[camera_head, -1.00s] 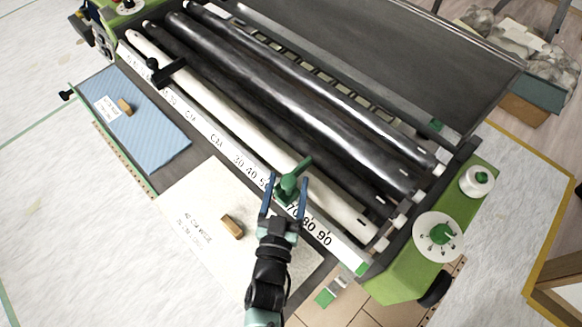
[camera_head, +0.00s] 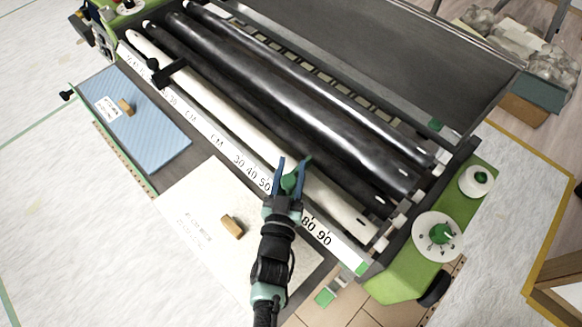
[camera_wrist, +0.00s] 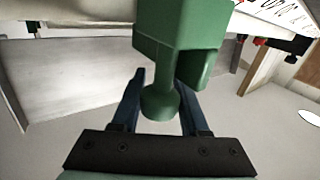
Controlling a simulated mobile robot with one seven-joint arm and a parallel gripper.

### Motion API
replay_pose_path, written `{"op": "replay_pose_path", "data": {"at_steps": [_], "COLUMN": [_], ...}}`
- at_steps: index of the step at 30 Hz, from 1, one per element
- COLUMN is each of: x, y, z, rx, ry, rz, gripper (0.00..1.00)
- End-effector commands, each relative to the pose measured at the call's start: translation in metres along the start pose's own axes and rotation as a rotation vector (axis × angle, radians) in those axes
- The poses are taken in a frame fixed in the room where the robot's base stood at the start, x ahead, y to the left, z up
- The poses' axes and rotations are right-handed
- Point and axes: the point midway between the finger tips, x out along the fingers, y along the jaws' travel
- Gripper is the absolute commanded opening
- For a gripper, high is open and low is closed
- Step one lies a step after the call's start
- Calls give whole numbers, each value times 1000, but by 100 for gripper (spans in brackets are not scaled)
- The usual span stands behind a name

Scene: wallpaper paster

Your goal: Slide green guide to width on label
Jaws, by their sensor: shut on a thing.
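The green guide (camera_head: 292,182) sits on the white ruler strip (camera_head: 225,150) along the front of the machine. It is between the printed 50 and 80, and my arm hides the numbers there. My gripper (camera_head: 292,172) is shut on the green guide, with a blue finger on either side of it. In the wrist view the guide's knob (camera_wrist: 160,103) is between the two fingers. A cream sheet (camera_head: 185,195) with a printed label (camera_head: 198,230) lies left of my arm. The label's text is too small to read.
A black guide (camera_head: 168,73) stands further left on the strip. Long white and black rollers (camera_head: 290,115) run behind the strip. A blue sheet (camera_head: 155,125) with a small label and a wooden block lies at left. Another wooden block (camera_head: 232,225) rests on the cream sheet.

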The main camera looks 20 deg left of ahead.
Motion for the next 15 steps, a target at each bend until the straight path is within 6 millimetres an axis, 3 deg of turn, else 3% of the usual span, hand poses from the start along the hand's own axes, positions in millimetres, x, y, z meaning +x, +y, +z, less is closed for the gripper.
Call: {"op": "replay_pose_path", "data": {"at_steps": [1,3,15], "x": [0,0,0], "y": [0,0,0], "z": [0,0,0], "rx": [0,0,0], "ry": [0,0,0], "rz": [0,0,0], "gripper": [13,0,0]}}
